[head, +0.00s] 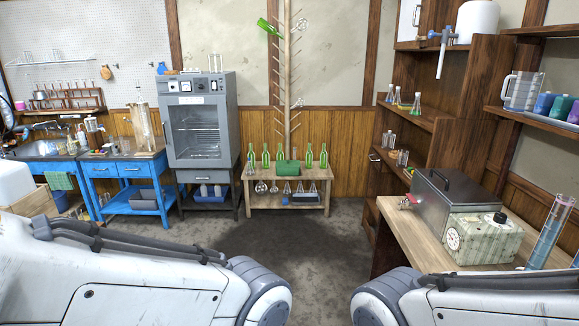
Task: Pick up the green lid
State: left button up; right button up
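I cannot make out a clear green lid. A green block-like object (288,167) sits among green bottles on the low wooden table (259,205) at the back centre; it is too small to tell if it is a lid. My two white arms cross the bottom of the head view, from the left and from the right. Neither gripper shows.
A workbench (392,218) with a metal box (447,192) and a dial unit (484,240) stands at the right. A grey oven cabinet (203,120) and a blue bench (133,205) stand at the left. The middle floor is clear.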

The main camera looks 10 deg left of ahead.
aim_at(279, 163)
jog(key=u, duration=0.05)
jog(key=i, duration=6.55)
jog(key=u, duration=0.75)
